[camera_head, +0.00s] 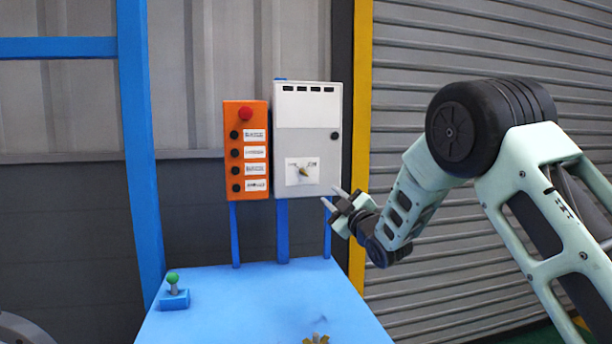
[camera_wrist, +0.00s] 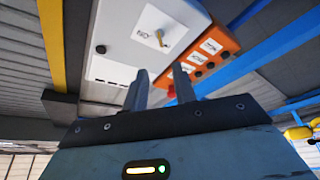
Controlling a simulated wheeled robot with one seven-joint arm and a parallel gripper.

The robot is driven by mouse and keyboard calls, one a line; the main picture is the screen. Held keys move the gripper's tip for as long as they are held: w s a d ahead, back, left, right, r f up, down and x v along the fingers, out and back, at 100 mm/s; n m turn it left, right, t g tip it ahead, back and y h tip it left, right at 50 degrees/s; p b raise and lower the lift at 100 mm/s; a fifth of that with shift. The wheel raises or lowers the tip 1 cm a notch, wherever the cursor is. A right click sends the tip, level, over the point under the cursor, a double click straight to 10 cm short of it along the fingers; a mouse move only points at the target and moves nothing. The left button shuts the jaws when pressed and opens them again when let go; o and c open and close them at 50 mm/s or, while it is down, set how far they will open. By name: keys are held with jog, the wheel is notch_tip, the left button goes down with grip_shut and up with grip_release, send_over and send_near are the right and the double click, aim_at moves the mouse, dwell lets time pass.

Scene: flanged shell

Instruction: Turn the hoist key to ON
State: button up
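The hoist key (camera_head: 303,171) is a small brass-coloured key on a white label low on the grey control box (camera_head: 308,110). In the head view it looks tilted; I cannot read its setting from the label. In the wrist view the key (camera_wrist: 159,37) shows at the top, beyond the fingers. My gripper (camera_head: 332,196) is to the right of and a little below the key, near the box's lower right corner, apart from the key. Its two fingers are spread with nothing between them in the wrist view (camera_wrist: 162,85).
An orange button box (camera_head: 247,150) with a red button stands left of the grey box. A blue table (camera_head: 260,300) below carries a green-knobbed lever (camera_head: 173,290) and a yellow part (camera_head: 316,340). A yellow post (camera_head: 361,130) and a shutter stand right. Air before the box is clear.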

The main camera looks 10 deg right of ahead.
aim_at(306, 175)
jog(key=p+x, duration=0.3)
jog(key=x, duration=1.1)
jog(key=shift+w+a, duration=0.15)
jog(key=shift+w, duration=0.25)
grip_shut()
